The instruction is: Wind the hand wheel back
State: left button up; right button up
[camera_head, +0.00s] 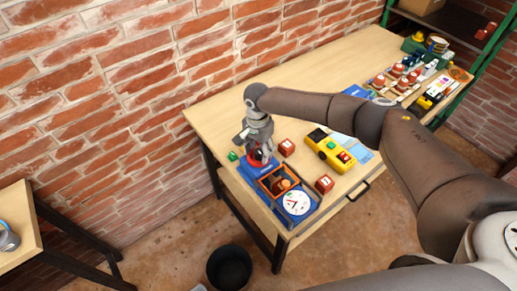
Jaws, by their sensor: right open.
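My right gripper (257,146) points down at the left end of the workbench (222,118). It is open, over a red round part that looks like the hand wheel (256,158). The wheel sits at the far end of a blue test device (272,174), and the gripper hides much of it. I cannot tell whether the fingers touch it. The device also has an orange-rimmed dark frame (267,184) and a white round dial (296,202) with a dark-red needle. My left gripper is not in view.
Red blocks (287,147) (324,184) and a small green piece (233,156) lie near the device. A yellow box (329,149) is to the right. Several items crowd the far right end. A black bin (229,267) stands on the floor. A brick wall runs behind.

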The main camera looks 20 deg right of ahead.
jog(key=c, duration=1.1)
jog(key=shift+o, duration=0.2)
